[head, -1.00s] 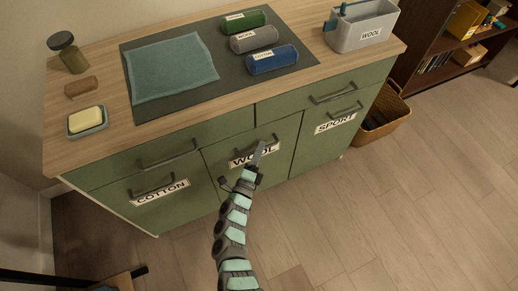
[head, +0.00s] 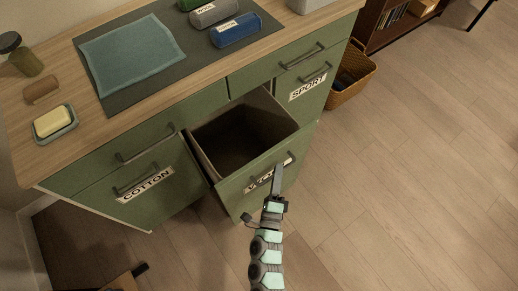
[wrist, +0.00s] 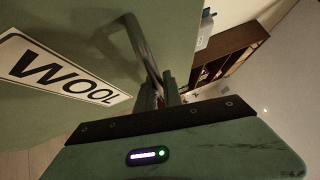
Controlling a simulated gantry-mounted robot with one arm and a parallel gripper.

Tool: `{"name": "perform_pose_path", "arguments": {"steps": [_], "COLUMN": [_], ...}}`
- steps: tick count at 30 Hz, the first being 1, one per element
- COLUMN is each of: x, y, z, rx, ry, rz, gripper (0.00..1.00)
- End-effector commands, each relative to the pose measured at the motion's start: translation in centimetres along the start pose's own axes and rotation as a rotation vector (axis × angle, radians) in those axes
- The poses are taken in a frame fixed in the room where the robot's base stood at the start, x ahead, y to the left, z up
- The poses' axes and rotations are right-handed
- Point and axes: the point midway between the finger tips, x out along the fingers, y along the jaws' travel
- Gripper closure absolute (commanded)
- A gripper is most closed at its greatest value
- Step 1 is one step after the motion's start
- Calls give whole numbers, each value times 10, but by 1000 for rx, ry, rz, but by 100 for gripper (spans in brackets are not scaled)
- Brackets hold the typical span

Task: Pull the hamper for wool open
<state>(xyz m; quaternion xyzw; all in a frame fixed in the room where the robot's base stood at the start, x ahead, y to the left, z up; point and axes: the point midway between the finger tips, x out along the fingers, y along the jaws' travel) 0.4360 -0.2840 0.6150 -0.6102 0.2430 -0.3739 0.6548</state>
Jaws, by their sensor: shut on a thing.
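The wool hamper (head: 232,192) is a green tilt-out front in the middle of the cabinet. It stands tilted outward, and its dark, empty-looking inside (head: 243,135) shows from above. Its WOOL label (wrist: 62,70) is plain in the wrist view and partly covered by my gripper in the head view. My gripper (head: 278,170) is at the hamper's handle, with its fingers closed on the dark bar handle (wrist: 143,48). The fingertips (wrist: 160,92) show at the bar in the wrist view. The exact contact is partly hidden.
The COTTON hamper (head: 165,205) at left and the SPORT hamper (head: 312,100) at right are shut. A wicker basket (head: 352,85) stands on the floor beside the cabinet. A blue cloth (head: 130,55) and rolled towels lie on the counter. Floor in front is clear at right.

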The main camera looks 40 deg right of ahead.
Motion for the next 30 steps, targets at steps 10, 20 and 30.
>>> {"name": "perform_pose_path", "arguments": {"steps": [10,20,30], "x": [-51,-63,-63], "y": [-16,-19,-19], "z": [-51,-64,-64], "rx": [-1,1,1], "ry": [-1,1,1], "rz": [-3,-3,-3], "gripper": [100,100,84]}}
